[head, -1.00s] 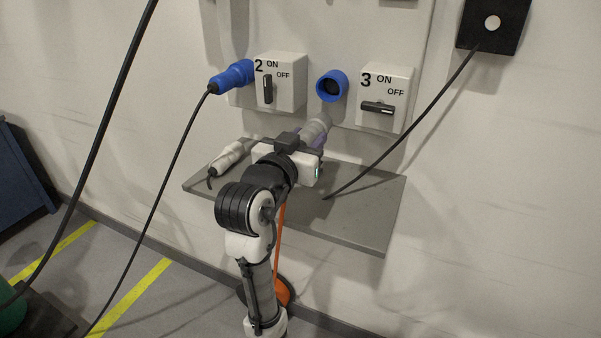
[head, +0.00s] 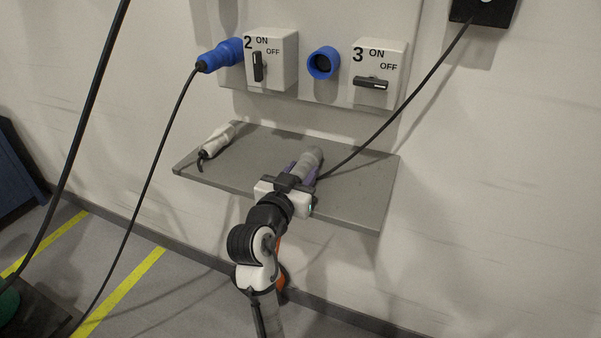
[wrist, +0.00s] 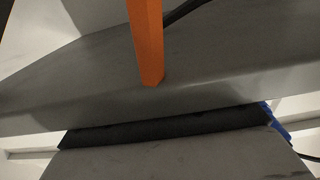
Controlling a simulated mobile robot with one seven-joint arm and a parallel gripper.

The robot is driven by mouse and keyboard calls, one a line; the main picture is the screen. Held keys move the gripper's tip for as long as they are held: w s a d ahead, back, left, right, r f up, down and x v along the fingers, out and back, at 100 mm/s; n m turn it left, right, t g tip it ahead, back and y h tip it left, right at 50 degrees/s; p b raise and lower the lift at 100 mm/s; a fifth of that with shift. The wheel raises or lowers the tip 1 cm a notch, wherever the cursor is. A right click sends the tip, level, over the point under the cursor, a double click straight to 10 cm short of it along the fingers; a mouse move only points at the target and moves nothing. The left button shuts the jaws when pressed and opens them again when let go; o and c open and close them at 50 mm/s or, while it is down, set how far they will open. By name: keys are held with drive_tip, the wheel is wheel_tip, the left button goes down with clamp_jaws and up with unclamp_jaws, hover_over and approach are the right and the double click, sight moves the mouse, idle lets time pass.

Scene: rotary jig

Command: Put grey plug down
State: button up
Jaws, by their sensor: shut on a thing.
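The grey plug (head: 311,157) is a thick grey cylinder over the middle of the grey shelf (head: 350,205). My gripper (head: 302,172) is shut around its near part, with purple showing at the fingers. The plug points away toward the wall and lies low over the shelf. I cannot tell whether it touches the surface. The black cable (head: 385,125) from the right runs down to the plug.
A white plug (head: 219,141) lies on the shelf's left. Above are switch boxes 2 (head: 275,60) and 3 (head: 379,75), an empty blue socket (head: 323,63) and a plugged-in blue connector (head: 220,56). The shelf's right part is clear.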

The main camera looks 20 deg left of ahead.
drive_tip(key=shift+f, duration=0.2)
drive_tip(key=o, duration=1.2)
drive_tip(key=shift+r, duration=0.1)
